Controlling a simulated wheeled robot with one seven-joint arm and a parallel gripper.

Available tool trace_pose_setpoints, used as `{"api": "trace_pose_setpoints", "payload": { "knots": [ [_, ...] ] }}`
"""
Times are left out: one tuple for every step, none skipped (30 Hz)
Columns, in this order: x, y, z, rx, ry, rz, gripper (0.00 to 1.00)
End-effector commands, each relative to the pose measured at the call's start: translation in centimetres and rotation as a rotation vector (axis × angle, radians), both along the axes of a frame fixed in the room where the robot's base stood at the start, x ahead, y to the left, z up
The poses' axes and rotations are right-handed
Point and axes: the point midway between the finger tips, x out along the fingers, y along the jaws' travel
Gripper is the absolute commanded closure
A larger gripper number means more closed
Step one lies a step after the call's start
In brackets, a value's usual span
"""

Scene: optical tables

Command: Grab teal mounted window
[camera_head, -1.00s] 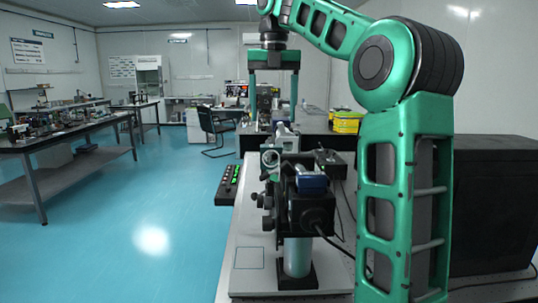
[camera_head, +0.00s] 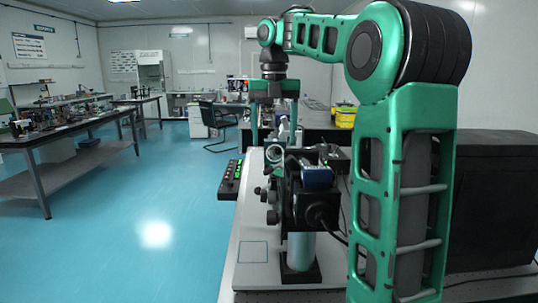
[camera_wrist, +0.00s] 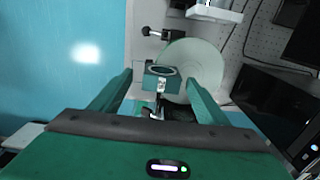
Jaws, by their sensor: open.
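The teal mounted window (camera_wrist: 163,72), a small teal block with a dark-rimmed round opening, shows in the wrist view on a slim metal post. It appears between the two fingers of my gripper (camera_wrist: 159,82), nearer their far ends. A gap shows on each side, so the fingers are apart from it. My gripper (camera_head: 274,132) is open and points down over the bench in the head view.
A black optical device (camera_head: 312,200) on a post stands on the bench (camera_head: 252,272), nearer the head camera than my gripper. A pale round disc (camera_wrist: 205,62) lies behind the window. A green-lit control box (camera_head: 231,178) sits at the left edge, with blue floor beyond.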

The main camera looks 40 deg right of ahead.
Motion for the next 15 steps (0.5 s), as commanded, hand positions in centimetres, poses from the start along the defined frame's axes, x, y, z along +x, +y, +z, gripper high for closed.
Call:
{"api": "trace_pose_setpoints", "payload": {
  "knots": [
    [-0.1, 0.2, -0.4, 0.0, 0.001, 0.003, 0.31],
    [-0.1, 0.2, -0.5, 0.001, 0.001, 0.001, 0.31],
    [0.0, 0.2, -0.7, 0.0, 0.0, 0.003, 0.31],
    [-0.1, 0.2, -0.8, 0.0, 0.0, 0.002, 0.31],
    [0.0, 0.2, -0.9, 0.0, 0.0, 0.004, 0.31],
    [-0.1, 0.2, -1.1, 0.0, 0.0, 0.004, 0.31],
    [-0.1, 0.2, -1.2, 0.0, 0.0, 0.003, 0.31],
    [-0.1, 0.2, -1.3, 0.0, 0.0, 0.003, 0.31],
    [-0.1, 0.2, -1.5, 0.001, 0.001, 0.003, 0.31],
    [-0.1, 0.2, -1.6, 0.001, 0.001, 0.002, 0.31],
    [-0.1, 0.2, -1.7, 0.001, 0.001, 0.004, 0.31],
    [-0.1, 0.2, -1.9, 0.001, 0.0, 0.002, 0.31],
    [-0.1, 0.2, -2.0, 0.001, 0.0, 0.003, 0.31],
    [-0.2, 0.2, -2.0, 0.001, 0.0, 0.002, 0.31],
    [-0.2, 0.2, -2.1, 0.002, -0.001, 0.003, 0.31]
  ]
}}
